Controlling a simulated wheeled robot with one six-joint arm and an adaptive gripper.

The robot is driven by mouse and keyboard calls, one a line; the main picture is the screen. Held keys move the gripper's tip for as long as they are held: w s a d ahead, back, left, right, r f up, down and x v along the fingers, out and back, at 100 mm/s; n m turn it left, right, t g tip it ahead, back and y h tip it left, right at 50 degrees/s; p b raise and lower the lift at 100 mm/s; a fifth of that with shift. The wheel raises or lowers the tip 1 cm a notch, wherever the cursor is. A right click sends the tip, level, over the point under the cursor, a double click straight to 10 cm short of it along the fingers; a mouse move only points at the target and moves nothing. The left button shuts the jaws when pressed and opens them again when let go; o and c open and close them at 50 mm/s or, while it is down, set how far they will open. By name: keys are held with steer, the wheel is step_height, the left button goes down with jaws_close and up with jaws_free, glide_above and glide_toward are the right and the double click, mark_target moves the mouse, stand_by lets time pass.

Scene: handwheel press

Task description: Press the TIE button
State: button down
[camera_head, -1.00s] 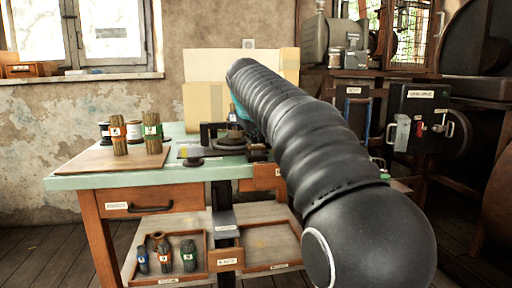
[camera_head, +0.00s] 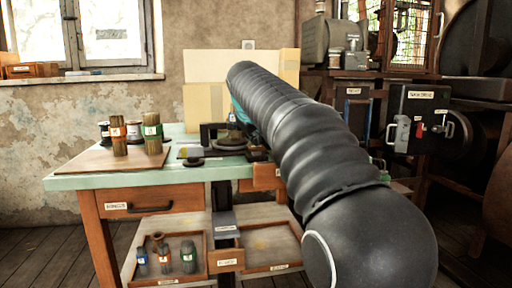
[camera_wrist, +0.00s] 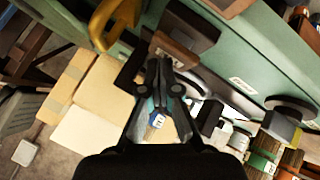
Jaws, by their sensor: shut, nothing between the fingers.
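In the wrist view my gripper (camera_wrist: 160,68) is shut and empty. Its fingertips are close to a brown wooden block (camera_wrist: 185,42) at the edge of the green bench (camera_wrist: 240,55); I cannot tell whether they touch it. In the head view my black arm reaches over the bench (camera_head: 75,181) and hides the gripper and the bench's right part. A dark press-like device (camera_head: 232,136) stands left of the arm. No TIE lettering is readable in either view, so I cannot tell which part is the TIE button.
Two tied bundles (camera_head: 118,139) (camera_head: 152,138) stand on a board on the bench. Cardboard panels (camera_head: 205,105) stand behind. A yellow curved handle (camera_wrist: 100,28) is left of my fingers in the wrist view.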

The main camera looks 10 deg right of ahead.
mark_target(255, 147)
steer(key=shift+f+b, duration=0.35)
steer(key=shift+f, duration=0.25)
stand_by(0.5)
steer(key=shift+r, duration=0.1)
steer(key=shift+r+p, duration=1.25)
steer(key=shift+p, duration=0.05)
steer(key=shift+r, duration=0.1)
step_height(255, 147, up, 5)
steer(key=p, duration=0.4)
stand_by(0.3)
